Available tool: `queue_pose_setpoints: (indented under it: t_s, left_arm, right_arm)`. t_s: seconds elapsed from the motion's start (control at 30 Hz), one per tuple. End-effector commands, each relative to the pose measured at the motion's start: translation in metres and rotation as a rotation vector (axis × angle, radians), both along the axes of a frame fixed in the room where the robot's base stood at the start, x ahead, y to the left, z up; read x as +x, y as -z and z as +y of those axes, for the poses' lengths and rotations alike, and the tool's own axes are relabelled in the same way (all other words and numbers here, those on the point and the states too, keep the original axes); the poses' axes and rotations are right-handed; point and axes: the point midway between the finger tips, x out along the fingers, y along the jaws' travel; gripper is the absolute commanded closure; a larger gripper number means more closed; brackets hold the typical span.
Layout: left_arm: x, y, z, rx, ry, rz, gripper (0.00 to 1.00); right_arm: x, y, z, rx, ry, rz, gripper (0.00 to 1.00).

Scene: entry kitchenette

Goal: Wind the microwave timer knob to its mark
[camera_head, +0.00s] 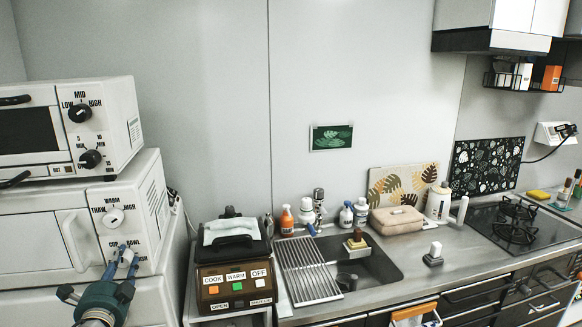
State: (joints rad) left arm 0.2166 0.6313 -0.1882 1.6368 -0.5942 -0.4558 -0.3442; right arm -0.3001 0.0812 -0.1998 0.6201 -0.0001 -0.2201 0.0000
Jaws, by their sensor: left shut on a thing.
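The white microwave (38,240) stands at the left, under a toaster oven. Its upper knob (114,217), pale and round, sits below the words WARM, THAW and HIGH. Below it are the labels CUP and BOWL, where the timer knob is mostly hidden behind my fingers. My left gripper (128,255), with blue-grey fingers and a dark green body, comes up from the bottom and is shut on that lower knob. The knob's pointer and its mark cannot be made out. My right gripper is not in view.
The toaster oven (110,128) with two black knobs sits on the microwave. The microwave's door handle (73,241) stands out left of my gripper. A brown cooker (233,283) with coloured buttons stands to the right, then a sink (385,262) and a stove (526,222).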

Motion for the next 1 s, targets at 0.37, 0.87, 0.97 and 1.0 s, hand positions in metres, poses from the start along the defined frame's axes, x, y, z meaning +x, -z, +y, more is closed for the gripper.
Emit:
queue_pose_setpoints:
  t_s: [0.37,0.87,0.97,1.0]
  left_arm:
    - [-0.002,0.013,-0.003,0.014,0.003,0.025,1.0]
    - [-0.002,0.013,-0.002,0.263,0.004,0.083,0.55]
    - [-0.001,0.011,-0.002,0.262,0.003,0.08,0.47]
    - [-0.001,0.01,-0.002,0.263,0.003,0.078,0.47]
  right_arm:
    - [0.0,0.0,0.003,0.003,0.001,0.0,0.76]
    - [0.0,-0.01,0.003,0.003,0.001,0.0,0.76]
    - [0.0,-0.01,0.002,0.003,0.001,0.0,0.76]
    - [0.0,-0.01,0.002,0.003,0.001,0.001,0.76]
